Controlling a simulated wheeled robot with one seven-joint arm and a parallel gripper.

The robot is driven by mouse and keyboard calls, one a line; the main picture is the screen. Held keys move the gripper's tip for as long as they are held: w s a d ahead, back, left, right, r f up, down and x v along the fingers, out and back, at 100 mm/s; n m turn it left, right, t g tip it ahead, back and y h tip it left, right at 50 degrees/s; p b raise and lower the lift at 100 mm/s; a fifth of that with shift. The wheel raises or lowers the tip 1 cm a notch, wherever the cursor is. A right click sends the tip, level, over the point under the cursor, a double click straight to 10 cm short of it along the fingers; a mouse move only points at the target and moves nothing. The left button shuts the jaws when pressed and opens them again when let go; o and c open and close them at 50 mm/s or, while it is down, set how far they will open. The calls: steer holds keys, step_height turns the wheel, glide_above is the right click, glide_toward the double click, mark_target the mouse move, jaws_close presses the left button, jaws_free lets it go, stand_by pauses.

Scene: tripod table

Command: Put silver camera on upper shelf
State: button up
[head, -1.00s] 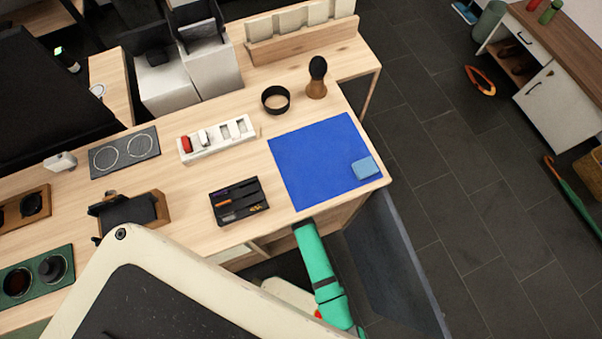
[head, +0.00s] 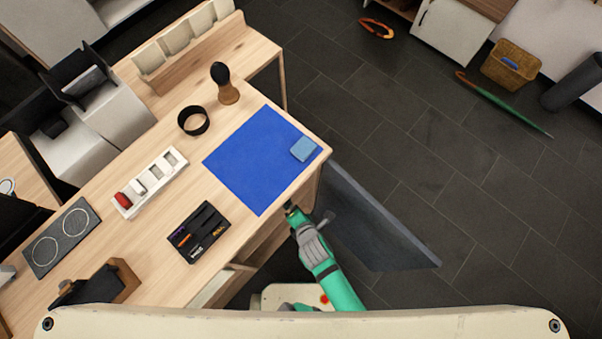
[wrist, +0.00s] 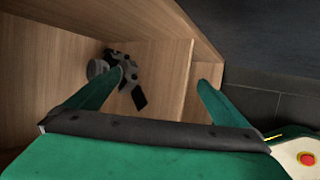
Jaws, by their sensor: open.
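In the wrist view, a small grey and black object (wrist: 122,72) lies inside a wooden compartment (wrist: 55,60) of the desk. It has a round grey part and a black flap; I cannot tell for sure that it is the silver camera. My gripper (wrist: 160,80) is open, with two green fingers spread apart and nothing between them. The left fingertip overlaps the object in the picture; contact cannot be told. In the head view my gripper (head: 290,208) is at the desk's front edge, below the blue mat. Which board is the upper shelf is unclear.
The floor beyond is mostly clear.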

steer(key=s+r+m+t+h, duration=0.1)
steer(key=s+r+m+t, duration=0.1)
steer(key=s+r+m, duration=0.3)
steer(key=s+d+r+m+t+h, duration=0.1)
steer(key=s+r+m, duration=0.4)
steer(key=r+m, duration=0.7)
steer(key=s+r+m+t, duration=0.4)
steer(key=s+r+m, duration=0.1)
steer(key=r+m, duration=0.4)
steer(key=shift+d+h, duration=0.25)
steer(key=shift+h, duration=0.15)
